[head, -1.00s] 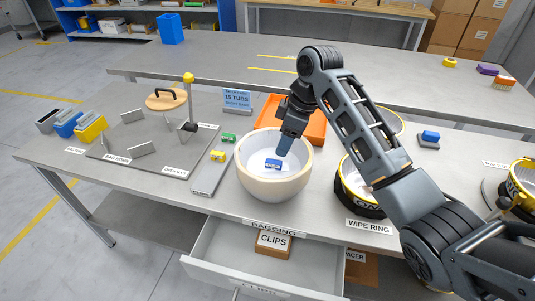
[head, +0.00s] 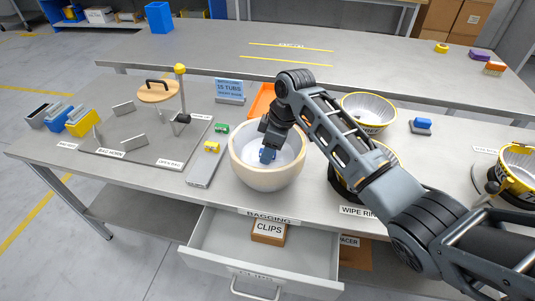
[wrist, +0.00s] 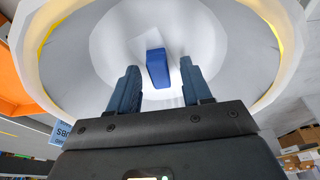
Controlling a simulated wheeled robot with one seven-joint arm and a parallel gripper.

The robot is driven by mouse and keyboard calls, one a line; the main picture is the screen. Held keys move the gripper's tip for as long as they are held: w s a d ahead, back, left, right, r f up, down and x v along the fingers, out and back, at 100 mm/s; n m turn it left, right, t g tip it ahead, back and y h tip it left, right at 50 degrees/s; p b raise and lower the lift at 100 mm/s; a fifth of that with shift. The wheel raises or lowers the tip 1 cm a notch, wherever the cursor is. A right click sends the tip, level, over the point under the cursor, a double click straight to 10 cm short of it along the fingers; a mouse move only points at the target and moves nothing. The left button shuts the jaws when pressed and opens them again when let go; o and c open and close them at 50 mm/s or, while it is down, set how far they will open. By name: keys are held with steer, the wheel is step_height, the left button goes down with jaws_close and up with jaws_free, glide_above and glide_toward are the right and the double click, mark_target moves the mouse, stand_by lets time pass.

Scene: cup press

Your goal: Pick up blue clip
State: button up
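The blue clip (wrist: 157,68) lies inside the white bowl (wrist: 255,70), seen in the wrist view on a pale patch at the bottom. My gripper (wrist: 160,66) is open, with one finger on each side of the clip and a visible gap on both sides. In the head view, my gripper (head: 267,154) reaches down into the cream-rimmed bowl (head: 268,178). There the fingers mostly hide the clip, and I cannot tell the clip's blue from theirs.
A green clip (head: 222,128) and a yellow clip (head: 212,147) sit on a grey strip (head: 203,170) left of the bowl. An open drawer (head: 310,243) with a clips box (head: 269,230) is below. A yellow-rimmed bowl (head: 368,112) stands behind my arm.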

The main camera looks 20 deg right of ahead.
jaws_close()
stand_by(0.4)
